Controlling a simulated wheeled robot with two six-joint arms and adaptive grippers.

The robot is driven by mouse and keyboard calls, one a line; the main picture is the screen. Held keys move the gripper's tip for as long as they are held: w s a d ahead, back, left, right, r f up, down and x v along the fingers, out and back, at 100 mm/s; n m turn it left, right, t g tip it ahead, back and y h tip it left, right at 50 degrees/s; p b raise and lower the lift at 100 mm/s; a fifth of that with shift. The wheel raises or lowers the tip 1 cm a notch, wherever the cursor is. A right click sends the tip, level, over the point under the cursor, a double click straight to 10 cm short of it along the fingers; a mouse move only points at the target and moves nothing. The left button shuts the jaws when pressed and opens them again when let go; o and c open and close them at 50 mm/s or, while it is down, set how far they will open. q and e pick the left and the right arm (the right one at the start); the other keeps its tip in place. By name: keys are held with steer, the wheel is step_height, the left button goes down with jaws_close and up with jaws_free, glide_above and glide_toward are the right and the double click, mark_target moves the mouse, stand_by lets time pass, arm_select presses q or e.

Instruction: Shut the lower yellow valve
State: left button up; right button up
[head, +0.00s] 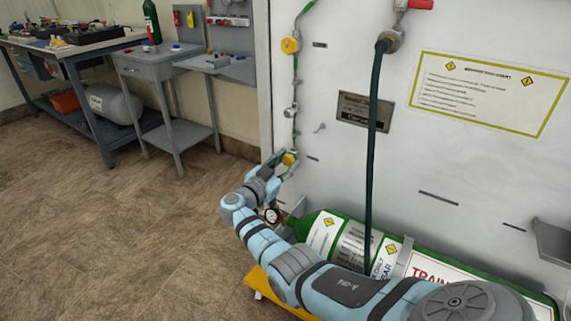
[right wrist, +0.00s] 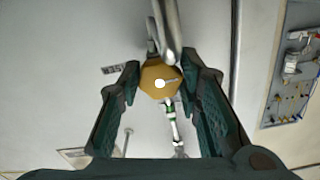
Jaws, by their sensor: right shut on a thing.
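The lower yellow valve (head: 289,159) is on the pipe at the left edge of the white panel, below an upper yellow valve (head: 290,45). My right gripper (head: 284,165) reaches up to the lower valve from below left. In the right wrist view the lower valve's yellow knob (right wrist: 158,84) sits between the two dark green fingers of my right gripper (right wrist: 160,82), which are shut on it. The exact contact at the fingertips is hard to see. The knob's turned position cannot be told. My left gripper is not in view.
A green cylinder (head: 325,226) lies along the panel's foot, under my right arm. A dark hose (head: 373,130) hangs down in front of the panel. A grey side table (head: 150,72) and a workbench (head: 75,50) stand at the left. The floor (head: 100,230) between is clear.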

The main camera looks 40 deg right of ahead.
steer(key=shift+w+m, duration=0.1)
steer(key=shift+m, duration=3.2)
steer(key=o, duration=1.1)
steer(key=shift+o, duration=0.2)
steer(key=v, duration=1.2)
steer(key=shift+r, duration=0.1)
